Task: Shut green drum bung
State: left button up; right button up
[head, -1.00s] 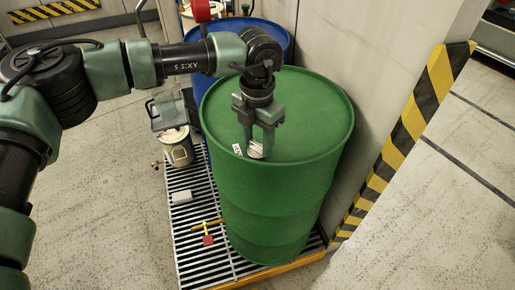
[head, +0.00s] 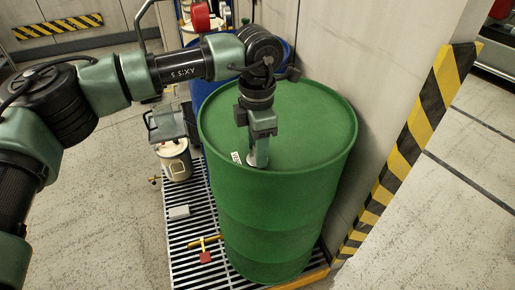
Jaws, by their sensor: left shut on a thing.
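The green drum (head: 275,215) stands upright on a slatted grate in the head view. My left gripper (head: 258,162) points down at the front left part of the drum's lid, near the rim. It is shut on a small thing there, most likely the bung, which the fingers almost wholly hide. I cannot tell how far the bung is turned or seated. A small white label (head: 236,158) lies on the lid just left of the fingers. My right gripper is not in view.
A blue drum (head: 213,90) stands behind the green one. A cream can (head: 174,160), a small grey box (head: 179,212) and a yellow pipe with a red handle (head: 205,257) are left of the drum. A wall with a striped corner guard (head: 415,125) is close on the right.

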pick_arm(q)
jog(key=shift+r, duration=0.1)
jog(key=o, duration=1.4)
jog(key=shift+c, duration=0.2)
notch_tip(320, 180, up, 8)
jog(key=shift+f+b, duration=0.1)
jog(key=shift+b, duration=0.3)
jog(key=shift+f, duration=0.1)
